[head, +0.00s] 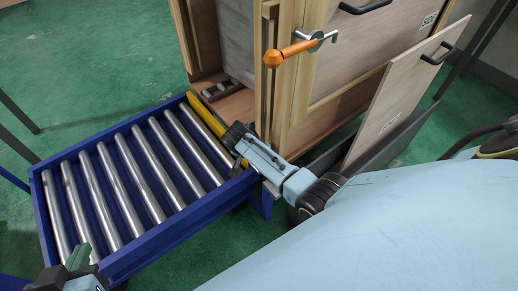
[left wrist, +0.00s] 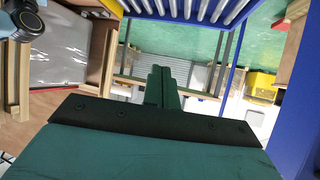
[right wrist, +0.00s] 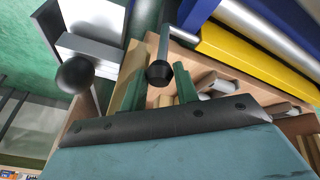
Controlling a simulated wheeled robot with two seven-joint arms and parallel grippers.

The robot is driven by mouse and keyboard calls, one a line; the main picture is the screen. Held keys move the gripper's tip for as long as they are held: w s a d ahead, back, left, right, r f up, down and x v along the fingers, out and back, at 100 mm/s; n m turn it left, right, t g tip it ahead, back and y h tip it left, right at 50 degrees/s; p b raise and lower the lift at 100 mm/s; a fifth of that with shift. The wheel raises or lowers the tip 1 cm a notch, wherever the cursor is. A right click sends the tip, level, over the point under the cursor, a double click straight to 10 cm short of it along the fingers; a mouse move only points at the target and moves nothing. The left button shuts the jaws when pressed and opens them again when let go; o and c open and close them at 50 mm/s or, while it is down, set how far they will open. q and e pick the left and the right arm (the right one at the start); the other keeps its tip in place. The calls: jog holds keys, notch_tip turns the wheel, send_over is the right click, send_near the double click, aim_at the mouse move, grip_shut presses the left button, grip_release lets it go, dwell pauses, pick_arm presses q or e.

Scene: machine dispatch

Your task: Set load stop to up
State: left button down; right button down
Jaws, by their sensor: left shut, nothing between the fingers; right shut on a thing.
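The load stop appears to be the yellow bar (head: 207,118) along the conveyor's right end, beside the wooden cabinet; in the right wrist view the yellow bar (right wrist: 255,50) runs next to the blue frame. My right gripper (head: 240,163) is at the bar's near end. In the right wrist view its green fingers (right wrist: 158,88) are shut around a grey rod with a black tip (right wrist: 158,73). I cannot tell how the rod joins the bar. My left gripper (head: 78,258) is shut and empty at the conveyor's near left corner; its closed fingers show in the left wrist view (left wrist: 163,85).
The blue roller conveyor (head: 108,262) carries nothing. The wooden cabinet (head: 290,110) stands just behind my right gripper, with an orange handle (head: 290,52) on its post. A tilted wooden panel (head: 400,105) stands at the right. A black ball knob (right wrist: 75,75) is near my right fingers.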

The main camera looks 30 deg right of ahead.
jog(key=c, duration=1.4)
grip_release()
jog(key=shift+w+d+r, duration=0.1)
jog(key=shift+w+r, duration=0.05)
jog(key=shift+r, duration=0.15)
jog(key=shift+o, duration=0.3)
pick_arm(q)
jog(key=shift+s+r, duration=0.1)
